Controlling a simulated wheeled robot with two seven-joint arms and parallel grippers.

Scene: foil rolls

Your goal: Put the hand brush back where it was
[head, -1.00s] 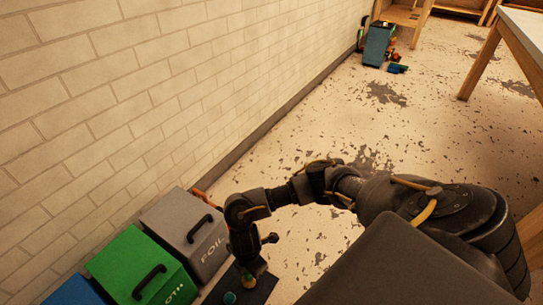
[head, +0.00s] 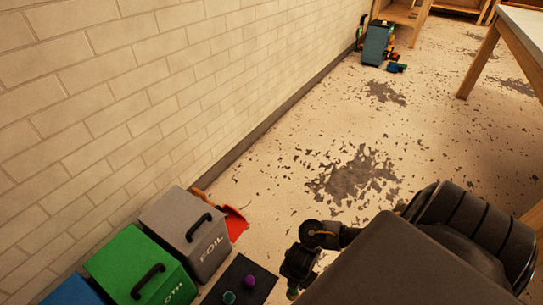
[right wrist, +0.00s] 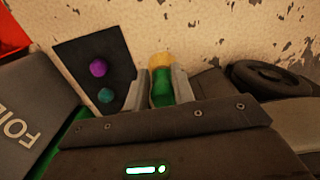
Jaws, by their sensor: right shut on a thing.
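My right gripper (right wrist: 161,90) is shut on a green thing with a yellow-orange end (right wrist: 161,78) in the right wrist view. I cannot tell from its shape whether this is the hand brush. In the head view my right gripper (head: 292,286) is low at the bottom, right of the dark mat, and a bit of green shows under it. No other hand brush can be made out. My left gripper is not in view.
The dark mat (head: 232,291) bears a purple thing (head: 249,281) and a teal thing (head: 229,297). Left of it stand a grey FOIL bin (head: 182,236), a green bin (head: 130,262) and a blue bin (head: 72,291). A red dustpan-like thing (head: 235,223) lies behind the FOIL bin.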

